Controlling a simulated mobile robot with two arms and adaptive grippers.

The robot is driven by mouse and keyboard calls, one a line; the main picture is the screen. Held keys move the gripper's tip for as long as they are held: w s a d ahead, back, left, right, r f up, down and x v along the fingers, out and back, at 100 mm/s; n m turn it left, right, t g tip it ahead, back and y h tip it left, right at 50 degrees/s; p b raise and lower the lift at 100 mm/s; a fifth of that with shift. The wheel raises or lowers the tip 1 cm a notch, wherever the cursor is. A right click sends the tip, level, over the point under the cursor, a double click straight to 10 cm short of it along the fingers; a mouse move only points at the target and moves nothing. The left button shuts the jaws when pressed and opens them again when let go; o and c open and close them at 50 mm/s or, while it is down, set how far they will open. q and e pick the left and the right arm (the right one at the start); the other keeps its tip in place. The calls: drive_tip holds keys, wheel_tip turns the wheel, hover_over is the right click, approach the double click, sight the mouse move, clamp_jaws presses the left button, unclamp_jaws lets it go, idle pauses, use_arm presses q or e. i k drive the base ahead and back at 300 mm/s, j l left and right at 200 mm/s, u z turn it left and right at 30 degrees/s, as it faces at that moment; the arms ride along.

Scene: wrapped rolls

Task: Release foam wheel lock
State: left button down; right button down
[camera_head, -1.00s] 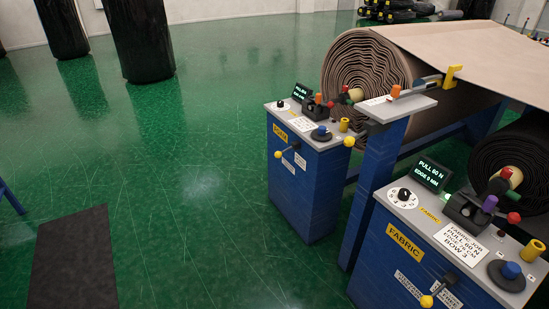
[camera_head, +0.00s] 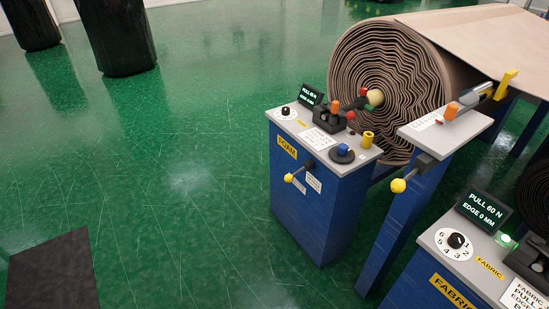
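The blue foam cabinet (camera_head: 318,215) stands right of centre with a grey top and a yellow FOAM label (camera_head: 287,147). A lever with a yellow knob (camera_head: 288,178) sticks out from its front, beside small white labels too small to read. On its top are a lit display (camera_head: 311,93), a black dial (camera_head: 285,111), a black block with an orange handle (camera_head: 334,103) and red-tipped parts, a blue knob (camera_head: 343,150) and a yellow cylinder (camera_head: 367,139). I cannot tell which part is the wheel lock. Neither gripper is in view.
A large wrapped roll (camera_head: 390,70) stands behind the foam cabinet. A blue post with a grey shelf (camera_head: 455,130) and yellow-ball lever (camera_head: 398,185) stands to the right. The fabric cabinet (camera_head: 450,240) is at lower right. Green floor at left is open around a dark mat (camera_head: 50,270).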

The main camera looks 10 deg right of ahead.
sight(288, 177)
drive_tip(key=i+j, duration=0.2)
drive_tip(key=i, duration=0.5)
drive_tip(key=i+j+u, duration=0.15)
drive_tip(key=i, duration=0.6)
